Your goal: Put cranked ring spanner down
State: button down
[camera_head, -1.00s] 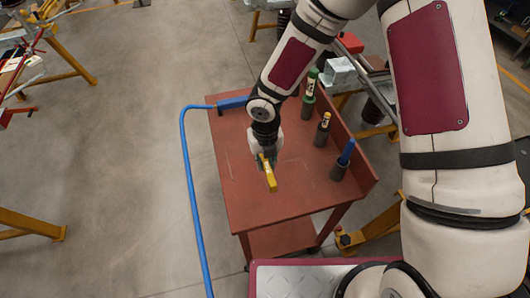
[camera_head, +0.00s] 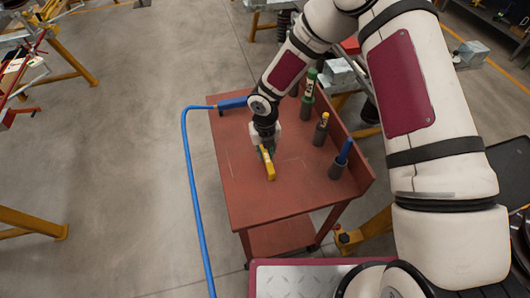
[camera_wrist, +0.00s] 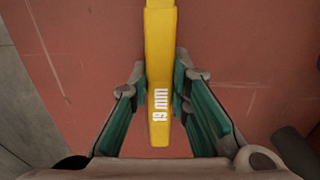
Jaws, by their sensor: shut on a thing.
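The cranked ring spanner (camera_wrist: 159,45) is yellow and marked 19 mm. My gripper (camera_wrist: 164,88) is shut on it, with a green-lined finger on each side of its handle. In the head view the spanner (camera_head: 268,165) shows as a short yellow bar below my gripper (camera_head: 264,150), over the red table (camera_head: 240,190). The far end of the spanner runs out of the top of the wrist view. I cannot tell whether the spanner touches the tabletop.
Holders with a green-handled tool (camera_head: 309,82), a yellow-topped tool (camera_head: 322,128) and a blue-handled tool (camera_head: 344,152) stand along the table's right side. A blue tool (camera_head: 232,103) with a blue hose (camera_head: 190,180) lies at the back left. The table's front left is clear.

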jog(key=c, duration=1.5)
grip_release()
jog(key=shift+f, duration=0.1)
